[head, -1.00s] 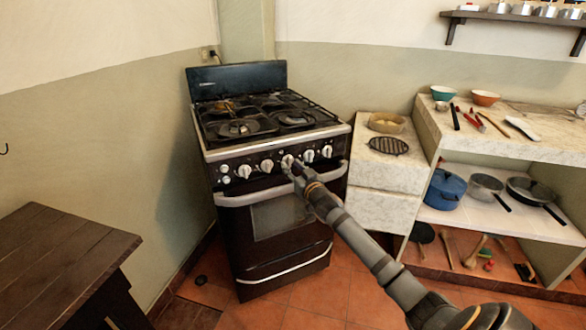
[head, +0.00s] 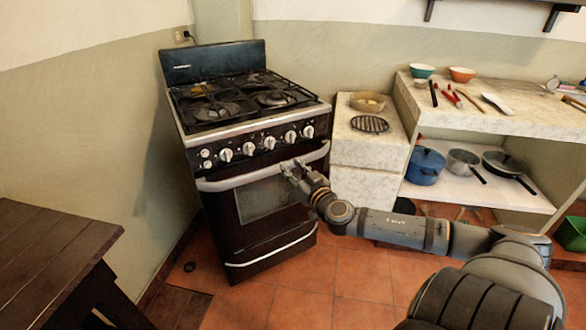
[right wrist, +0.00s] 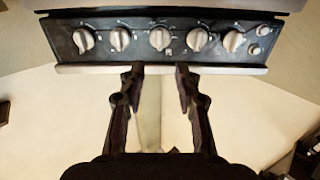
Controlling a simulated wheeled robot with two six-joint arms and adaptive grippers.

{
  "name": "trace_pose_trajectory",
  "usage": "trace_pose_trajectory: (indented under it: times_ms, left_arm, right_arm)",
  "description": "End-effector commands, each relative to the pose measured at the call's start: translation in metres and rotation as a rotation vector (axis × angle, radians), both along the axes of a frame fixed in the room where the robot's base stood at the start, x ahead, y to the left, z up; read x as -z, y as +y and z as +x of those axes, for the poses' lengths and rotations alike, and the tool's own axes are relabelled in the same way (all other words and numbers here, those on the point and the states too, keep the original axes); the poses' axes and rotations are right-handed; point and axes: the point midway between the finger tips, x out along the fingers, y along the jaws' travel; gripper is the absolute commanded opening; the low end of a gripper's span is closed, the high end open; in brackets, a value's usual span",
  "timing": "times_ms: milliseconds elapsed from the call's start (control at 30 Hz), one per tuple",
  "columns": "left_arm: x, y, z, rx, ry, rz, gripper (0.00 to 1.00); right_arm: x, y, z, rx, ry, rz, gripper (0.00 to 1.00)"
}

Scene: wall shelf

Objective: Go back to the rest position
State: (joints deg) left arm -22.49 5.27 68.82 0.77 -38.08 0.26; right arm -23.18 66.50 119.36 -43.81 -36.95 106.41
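My right gripper (head: 292,166) is in front of the stove (head: 262,192), near its oven handle and below the row of knobs. In the right wrist view its two fingers (right wrist: 160,75) stand apart with nothing between them. The stove's control panel (right wrist: 205,38) with several silver knobs lies beyond the fingertips, and the fingers appear clear of the knobs. My right arm reaches in from the lower right in the head view. My left gripper is not in view.
A dark wooden table (head: 45,250) stands at the lower left. A marble block (head: 365,150) and a marble shelf unit (head: 490,115) with bowls, utensils and pots stand right of the stove. A green bin (head: 571,234) is at the right edge. Tiled floor (head: 310,275) is open in front.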

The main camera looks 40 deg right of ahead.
Motion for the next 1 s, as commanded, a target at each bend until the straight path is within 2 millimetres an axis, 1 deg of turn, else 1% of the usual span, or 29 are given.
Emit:
trace_pose_trajectory:
  times_ms: [567,633,667,733,767,800,867,900,967,1000]
  left_arm:
    - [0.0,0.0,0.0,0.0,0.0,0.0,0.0]
    - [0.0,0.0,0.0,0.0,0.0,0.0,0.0]
    - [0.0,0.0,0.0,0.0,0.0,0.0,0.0]
    - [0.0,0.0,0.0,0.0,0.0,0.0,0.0]
    - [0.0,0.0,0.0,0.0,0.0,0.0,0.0]
    - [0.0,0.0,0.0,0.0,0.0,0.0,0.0]
    - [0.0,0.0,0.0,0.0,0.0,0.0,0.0]
    - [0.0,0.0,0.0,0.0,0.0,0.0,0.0]
    - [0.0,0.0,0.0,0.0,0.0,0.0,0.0]
    - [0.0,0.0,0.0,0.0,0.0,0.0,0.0]
  right_arm:
    - [0.0,0.0,-0.001,0.001,0.0,0.002,0.33]
    - [0.007,-0.007,-0.002,0.02,0.013,-0.002,0.33]
    - [0.014,-0.013,-0.002,0.038,0.027,-0.007,0.33]
    - [0.043,-0.035,-0.007,0.103,0.084,-0.026,0.33]
    - [0.06,-0.047,-0.011,0.139,0.122,-0.035,0.33]
    - [0.088,-0.063,-0.019,0.188,0.182,-0.05,0.33]
    - [0.135,-0.084,-0.035,0.256,0.292,-0.071,0.33]
    - [0.168,-0.094,-0.048,0.291,0.37,-0.082,0.33]
    - [0.217,-0.102,-0.071,0.326,0.49,-0.094,0.33]
    - [0.249,-0.103,-0.087,0.34,0.572,-0.098,0.33]
